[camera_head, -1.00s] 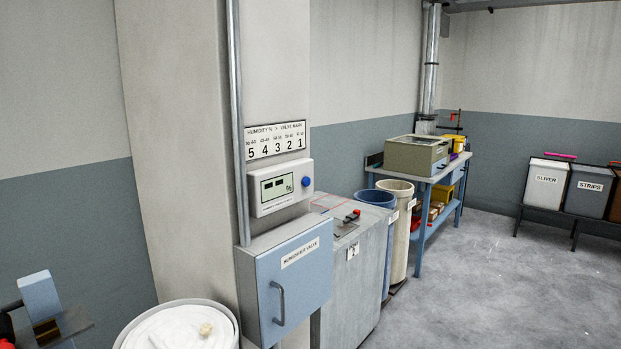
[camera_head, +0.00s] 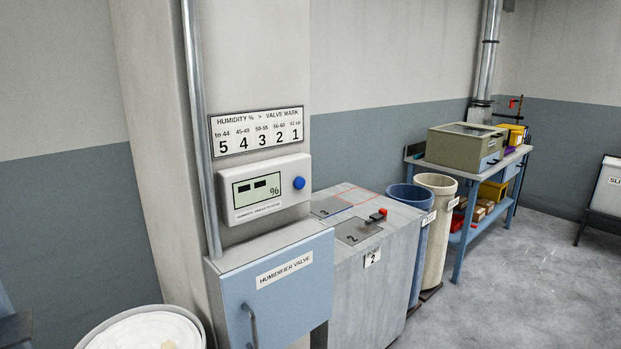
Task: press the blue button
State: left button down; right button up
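The blue button (camera_head: 299,183) is a small round knob on the right side of the front of a white humidity meter (camera_head: 262,216). The meter is fixed to the pillar, and its display shows two dark dashes and a % sign. A humidity-to-valve-mark chart (camera_head: 257,131) hangs just above it. Neither of my grippers is in view, and nothing touches the button.
Below the meter a blue humidifier valve cabinet (camera_head: 287,293) with a handle sticks out. A grey cabinet (camera_head: 345,285) with a red switch stands to its right, then two bins and a blue workbench (camera_head: 462,235). A white-filled drum (camera_head: 100,330) stands lower left.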

aim_at(299, 182)
jog(key=i+l+u, duration=0.1)
jog(key=i+l, duration=0.25)
jog(key=l, duration=0.25)
jog(key=i+l+u, duration=0.15)
jog(key=l, duration=0.2)
jog(key=i+l, duration=0.25)
jog(key=l+u, duration=0.05)
